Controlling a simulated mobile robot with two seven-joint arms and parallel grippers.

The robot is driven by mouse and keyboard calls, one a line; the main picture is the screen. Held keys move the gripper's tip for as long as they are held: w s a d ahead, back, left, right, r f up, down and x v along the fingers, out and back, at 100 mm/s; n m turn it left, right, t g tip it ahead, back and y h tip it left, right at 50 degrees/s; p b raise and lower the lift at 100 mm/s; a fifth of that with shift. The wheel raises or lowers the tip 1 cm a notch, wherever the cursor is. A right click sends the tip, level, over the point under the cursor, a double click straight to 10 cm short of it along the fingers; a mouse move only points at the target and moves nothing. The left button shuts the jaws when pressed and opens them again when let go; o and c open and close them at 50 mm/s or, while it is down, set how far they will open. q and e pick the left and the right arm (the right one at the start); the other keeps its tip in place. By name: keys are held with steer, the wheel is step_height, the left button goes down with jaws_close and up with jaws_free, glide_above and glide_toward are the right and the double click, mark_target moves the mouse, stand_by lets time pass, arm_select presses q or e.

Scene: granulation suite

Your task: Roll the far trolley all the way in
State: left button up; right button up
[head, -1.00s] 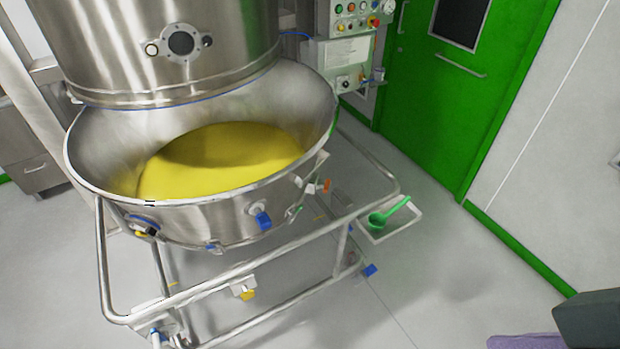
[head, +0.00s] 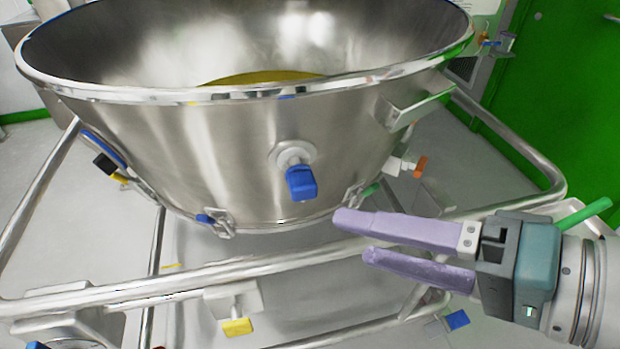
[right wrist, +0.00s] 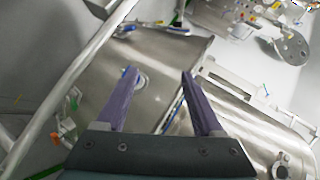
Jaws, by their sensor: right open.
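The trolley carries a wide steel bowl (head: 180,150) with yellow material (head: 262,77) inside. Its tubular push rail (head: 290,262) runs across the front below the bowl. My right gripper (head: 350,237) has purple fingers and comes in from the right. It is open, its fingertips just in front of or at the rail; contact cannot be told. In the right wrist view, the open fingers (right wrist: 158,75) are apart with the steel bowl (right wrist: 150,60) behind them and nothing seen between them. The left gripper is not in view.
A blue-handled valve (head: 300,183) sticks out of the bowl's front. A yellow pedal (head: 237,327) and a blue one (head: 457,320) sit low on the frame. A green door (head: 570,110) stands at the right. A green scoop handle (head: 583,213) shows behind my right gripper.

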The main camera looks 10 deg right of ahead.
mark_target(351, 254)
steer(key=w+d+f+m+t+h+b, duration=0.1)
steer(key=w+d+f+m+t+b, duration=0.15)
steer(key=f+b, duration=0.4)
steer(key=w+d+f+m+t+b, duration=0.1)
steer(key=d+f+m+b, duration=0.15)
steer(key=f+b, duration=0.4)
steer(key=w+d+f+m+t+h+b, duration=0.1)
steer(key=w+d+f+m+b, duration=0.15)
steer(key=f+b, duration=0.4)
steer(key=x, duration=0.6)
steer(key=f+x, duration=0.1)
steer(key=x, duration=0.2)
steer(key=shift+a+p, duration=0.35)
steer(key=shift+a, duration=0.2)
steer(key=shift+c, duration=0.3)
jaws_close()
